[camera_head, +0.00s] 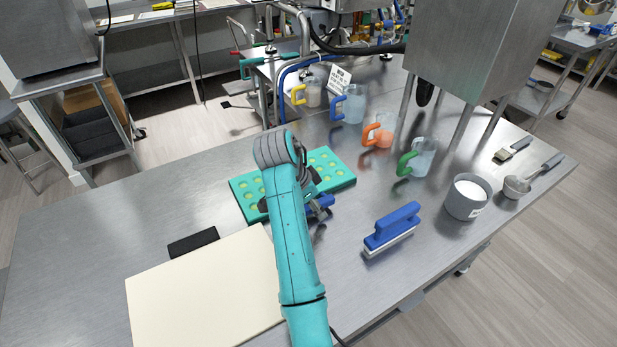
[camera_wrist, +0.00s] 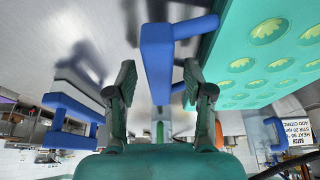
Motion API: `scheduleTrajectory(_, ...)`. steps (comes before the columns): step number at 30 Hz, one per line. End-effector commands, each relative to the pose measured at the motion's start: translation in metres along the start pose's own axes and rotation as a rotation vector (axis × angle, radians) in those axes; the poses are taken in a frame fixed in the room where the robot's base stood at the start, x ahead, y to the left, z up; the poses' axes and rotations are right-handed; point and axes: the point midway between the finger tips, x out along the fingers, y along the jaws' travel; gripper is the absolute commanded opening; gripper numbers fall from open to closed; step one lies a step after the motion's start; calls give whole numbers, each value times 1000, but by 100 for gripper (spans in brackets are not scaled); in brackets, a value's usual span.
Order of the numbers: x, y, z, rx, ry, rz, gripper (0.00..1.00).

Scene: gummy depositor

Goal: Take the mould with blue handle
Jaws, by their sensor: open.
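The teal mould (camera_head: 340,177) with several round yellow-green cavities lies flat on the steel table, partly hidden behind my arm. It also shows at the upper right of the wrist view (camera_wrist: 232,52). Its blue handle (camera_head: 318,206) sticks out on the near side, mostly covered by my gripper in the head view. In the wrist view, the handle's grip bar (camera_wrist: 157,62) lies in line with the gap between my fingers. My gripper (camera_wrist: 160,80) is open, with a finger on each side of that bar. Gaps show on both sides.
A blue-handled scraper or brush (camera_head: 392,228) stands to the right, also in the wrist view (camera_wrist: 70,120). Several coloured-handle jugs, including a green-handled one (camera_head: 420,160), and a grey tub (camera_head: 467,197) stand beyond. A cream board (camera_head: 205,290) and black pad (camera_head: 193,242) lie left.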

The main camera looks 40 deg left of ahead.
Motion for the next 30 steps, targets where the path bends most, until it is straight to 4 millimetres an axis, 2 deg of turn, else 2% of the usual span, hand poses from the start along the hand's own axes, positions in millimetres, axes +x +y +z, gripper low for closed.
scheduleTrajectory(3,3,-1,10,-2,1,-2,52)
scheduleTrajectory(9,4,-1,10,-1,0,-2,52)
scheduleTrajectory(11,4,-1,10,-1,0,-2,40)
scheduleTrajectory(15,4,-1,10,-1,0,-2,5)
scheduleTrajectory(16,4,-1,10,-1,0,-2,0)
scheduleTrajectory(30,1,-1,5,1,1,-3,0)
